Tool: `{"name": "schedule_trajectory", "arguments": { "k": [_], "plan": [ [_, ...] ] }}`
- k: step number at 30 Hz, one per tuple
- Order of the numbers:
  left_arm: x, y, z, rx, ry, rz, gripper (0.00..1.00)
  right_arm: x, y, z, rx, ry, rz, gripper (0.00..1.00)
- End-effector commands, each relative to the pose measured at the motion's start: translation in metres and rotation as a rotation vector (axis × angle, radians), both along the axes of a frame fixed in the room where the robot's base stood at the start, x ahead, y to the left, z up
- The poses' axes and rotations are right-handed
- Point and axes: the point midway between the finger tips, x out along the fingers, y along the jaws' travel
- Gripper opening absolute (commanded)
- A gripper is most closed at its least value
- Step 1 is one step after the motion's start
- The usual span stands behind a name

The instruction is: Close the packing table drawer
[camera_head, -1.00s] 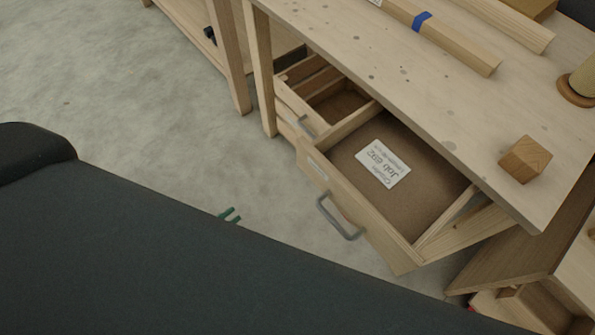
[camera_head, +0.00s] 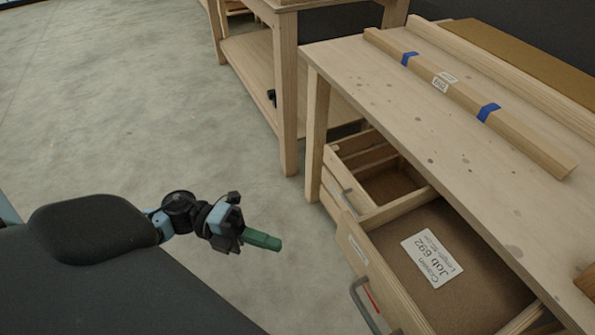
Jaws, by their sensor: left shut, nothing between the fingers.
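The packing table (camera_head: 400,92) stands at the right with a pale wooden top. Its larger drawer (camera_head: 382,275) is pulled out. A white card reading "Job 692" (camera_head: 432,257) lies on the drawer's brown bottom. The drawer's grey handle (camera_head: 364,306) is on its front, partly cut off by the lower edge. A second, smaller drawer (camera_head: 337,172) beyond it is also partly out and has inner dividers. My left gripper (camera_head: 279,243), with green fingers, is shut and empty, left of the larger drawer's front and apart from it. My right gripper is not in view.
Wooden bars with blue tape (camera_head: 465,95) lie along the tabletop. A block (camera_head: 587,281) shows at the right edge. Another wooden table (camera_head: 287,85) stands behind. The concrete floor (camera_head: 120,120) at the left is clear.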

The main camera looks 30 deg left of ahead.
Motion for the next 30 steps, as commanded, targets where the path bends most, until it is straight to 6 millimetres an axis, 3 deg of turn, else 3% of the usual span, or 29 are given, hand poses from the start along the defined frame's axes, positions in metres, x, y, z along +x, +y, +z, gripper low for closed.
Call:
{"name": "schedule_trajectory", "arguments": {
  "k": [15, 21, 30],
  "plan": [
    [0.024, -0.089, 0.002, -0.006, -0.002, 0.001, 0.00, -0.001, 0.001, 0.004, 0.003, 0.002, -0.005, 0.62],
    [0.048, -0.101, 0.001, -0.004, -0.001, 0.003, 0.00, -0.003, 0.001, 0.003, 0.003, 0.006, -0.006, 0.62],
    [0.058, -0.108, 0.000, -0.003, 0.002, 0.002, 0.00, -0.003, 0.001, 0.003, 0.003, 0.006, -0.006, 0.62]
  ]
}}
